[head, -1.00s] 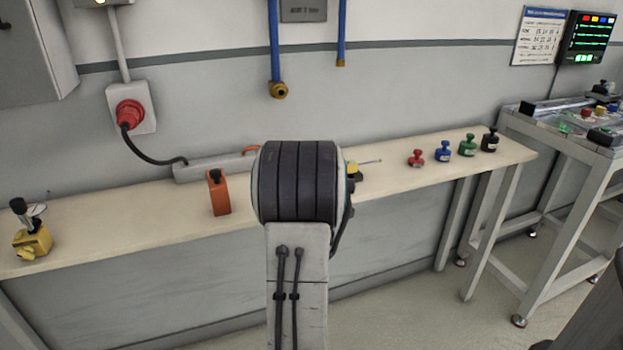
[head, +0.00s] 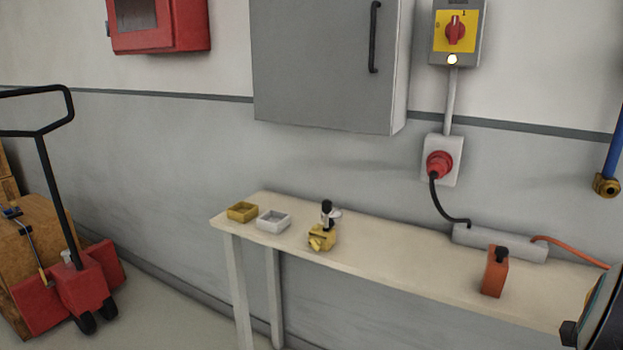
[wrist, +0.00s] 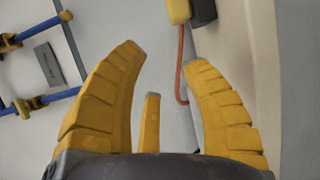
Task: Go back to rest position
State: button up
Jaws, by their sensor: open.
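My gripper (wrist: 162,70) shows in the wrist view with its yellow fingers spread wide and nothing between them. It faces the wall, with blue pipes at the left and the bench edge at the right. In the head view the gripper is out of sight. Only a dark, rounded part, likely of my arm, shows at the lower right edge.
A long bench (head: 400,265) along the wall carries a yellow tray (head: 242,212), a white tray (head: 274,221), a yellow device (head: 322,235) and an orange block (head: 495,272). A red pallet truck (head: 80,280) stands at the left. Floor shows between truck and bench.

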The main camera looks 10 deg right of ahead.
jog(key=w+a+r+m+y+p, duration=0.1)
jog(key=w+a+r+y+p, duration=0.25)
jog(key=a, duration=0.45)
jog(key=w+a+r+m+y+p, duration=0.1)
jog(key=w+a+r+y+p, duration=0.3)
jog(key=a, duration=0.5)
jog(key=w+a+r+y+p, duration=0.2)
jog(key=a+p, duration=0.3)
jog(key=a, duration=0.3)
jog(key=s+a+r+m+g+y+p, duration=0.1)
jog(key=s+a+r+g+y+p, duration=0.1)
jog(key=s+a+p, duration=0.3)
jog(key=s+a+r+m+g+y+p, duration=0.2)
jog(key=s+a+r+g+y+p, duration=0.1)
jog(key=s+a, duration=0.8)
jog(key=a+r+y+p, duration=0.1)
jog(key=a+r+p, duration=0.1)
jog(key=a, duration=0.3)
jog(key=shift+s+a, duration=0.2)
jog(key=shift+s, duration=0.2)
jog(key=shift+r, duration=0.1)
